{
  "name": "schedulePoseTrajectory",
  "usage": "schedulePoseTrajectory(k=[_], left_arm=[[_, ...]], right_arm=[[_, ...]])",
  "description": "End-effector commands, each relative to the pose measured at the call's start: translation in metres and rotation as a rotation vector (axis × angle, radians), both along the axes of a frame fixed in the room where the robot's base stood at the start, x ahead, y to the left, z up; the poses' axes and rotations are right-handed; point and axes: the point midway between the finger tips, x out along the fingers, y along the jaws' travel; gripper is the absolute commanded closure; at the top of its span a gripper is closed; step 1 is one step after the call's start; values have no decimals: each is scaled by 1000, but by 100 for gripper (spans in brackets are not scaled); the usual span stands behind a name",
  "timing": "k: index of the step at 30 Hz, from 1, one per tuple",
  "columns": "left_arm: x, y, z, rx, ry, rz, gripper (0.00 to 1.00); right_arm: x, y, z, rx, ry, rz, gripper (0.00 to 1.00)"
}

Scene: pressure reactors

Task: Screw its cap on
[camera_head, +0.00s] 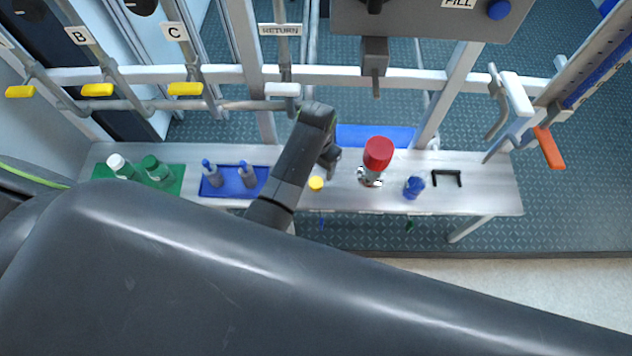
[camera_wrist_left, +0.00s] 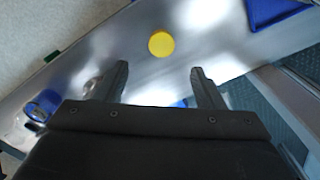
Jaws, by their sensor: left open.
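A round yellow cap (camera_head: 316,183) lies on the metal bench. It also shows in the left wrist view (camera_wrist_left: 161,44), just beyond my fingertips. My left gripper (camera_head: 330,158) is over the bench behind the cap in the head view. In the wrist view its two fingers (camera_wrist_left: 160,70) are apart with nothing between them. A vessel with a large red top (camera_head: 377,153) stands upright to the right of the gripper, its lower part in a clear or shiny holder. I cannot tell which container the yellow cap fits. My right gripper is not in view.
A blue-topped item (camera_head: 414,187) and a black bracket (camera_head: 446,177) are at the bench's right. Pipes with valve handles (camera_head: 185,89) rise behind.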

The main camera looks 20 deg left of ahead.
Motion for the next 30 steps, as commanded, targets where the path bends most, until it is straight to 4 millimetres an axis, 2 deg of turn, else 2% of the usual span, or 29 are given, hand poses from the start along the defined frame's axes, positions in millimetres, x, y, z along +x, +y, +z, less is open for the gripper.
schedulePoseTrajectory(k=[3, 6, 20, 30], left_arm=[[-1, 1, -21, 1, 3, 0, 37], [0, 0, -32, 1, 2, 0, 37], [0, 0, -39, 0, -1, 0, 37], [-2, 3, -80, 0, 1, 0, 37]], right_arm=[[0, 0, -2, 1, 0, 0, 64], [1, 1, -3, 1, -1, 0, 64], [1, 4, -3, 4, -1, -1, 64], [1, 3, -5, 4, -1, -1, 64]])
